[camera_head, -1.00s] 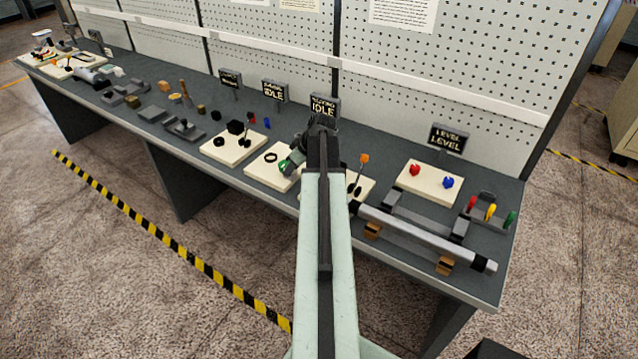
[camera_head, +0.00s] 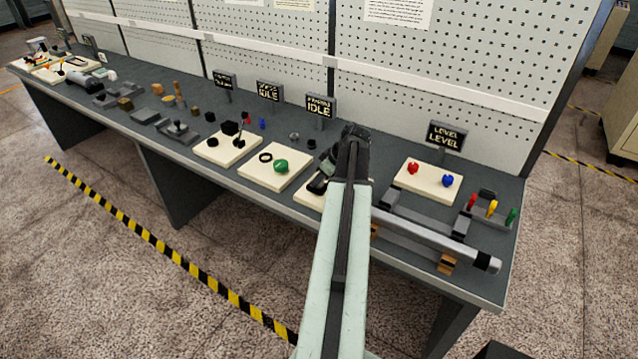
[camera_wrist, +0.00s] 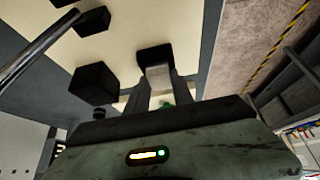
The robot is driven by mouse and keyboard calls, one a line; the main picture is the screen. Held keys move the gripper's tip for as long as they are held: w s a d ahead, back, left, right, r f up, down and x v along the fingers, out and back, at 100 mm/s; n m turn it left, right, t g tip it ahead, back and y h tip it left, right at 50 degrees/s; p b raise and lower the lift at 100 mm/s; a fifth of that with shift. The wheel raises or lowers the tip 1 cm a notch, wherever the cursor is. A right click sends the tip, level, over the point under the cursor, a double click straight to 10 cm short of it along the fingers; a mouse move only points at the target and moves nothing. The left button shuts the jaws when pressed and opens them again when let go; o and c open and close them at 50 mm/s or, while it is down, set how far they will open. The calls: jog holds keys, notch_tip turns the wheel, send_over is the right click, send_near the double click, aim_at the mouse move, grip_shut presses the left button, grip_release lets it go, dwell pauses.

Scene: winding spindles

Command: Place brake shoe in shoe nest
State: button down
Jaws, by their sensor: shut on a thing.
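My gripper (camera_wrist: 160,92) points away in the wrist view, with its two fingers closed on a small dark block with a pale grey face (camera_wrist: 158,74). I take this block for the brake shoe, but its shape is mostly hidden. In the head view my gripper (camera_head: 321,180) is over the cream board (camera_head: 303,196) to the right of the green-knob board, and my arm hides much of that board. In the wrist view black blocks stand on a cream board (camera_wrist: 130,40), to the left of the fingers. I cannot tell which part is the shoe nest.
A cream board with a green knob (camera_head: 281,166) and black ring lies to the left. A long grey shaft (camera_head: 440,240) lies along the front right. A board with red and blue knobs (camera_head: 430,184) stands behind it. IDLE signs (camera_head: 321,105) stand at the back.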

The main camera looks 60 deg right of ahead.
jog(key=c, duration=1.5)
grip_release()
jog(key=shift+f, duration=0.15)
jog(key=o, duration=0.4)
jog(key=shift+r, duration=0.45)
jog(key=p+v, duration=1)
jog(key=v, duration=0.1)
jog(key=shift+s+r, duration=0.25)
